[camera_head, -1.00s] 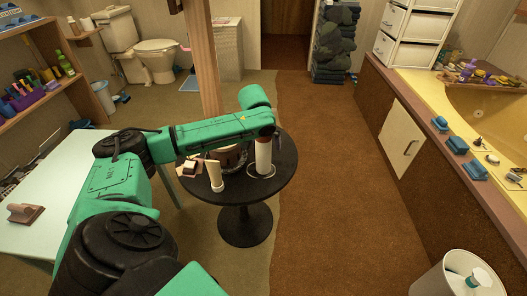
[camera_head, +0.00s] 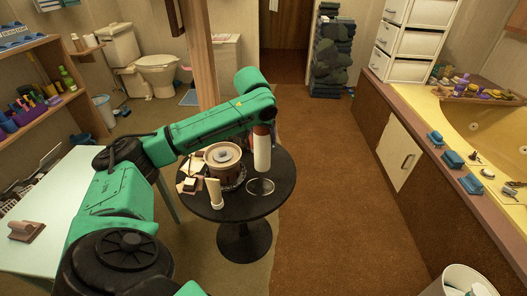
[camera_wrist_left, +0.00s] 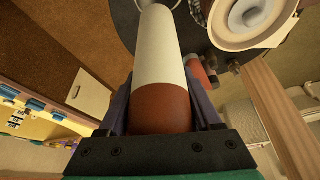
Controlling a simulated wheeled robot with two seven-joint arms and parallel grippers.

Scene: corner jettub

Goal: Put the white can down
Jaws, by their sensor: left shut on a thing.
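The white can (camera_head: 262,153), a tall cylinder with a reddish-brown end, is held upright over the small round black table (camera_head: 245,203). My left gripper (camera_wrist_left: 160,112) is shut on its brown end, with a dark finger on each side. In the left wrist view the can's white part (camera_wrist_left: 160,45) points away from the gripper toward the table. In the head view its lower end shows just behind a thin ring (camera_head: 260,187) on the tabletop. I cannot tell whether the can touches the table. My right gripper is not in view.
On the table are a brown-and-cream pot (camera_head: 222,157), a cream tube (camera_head: 215,193) and small blocks (camera_head: 188,185). A wooden post (camera_head: 198,60) rises behind the table. The tabletop's right side is clear. The yellow tub (camera_head: 480,120) is farther right.

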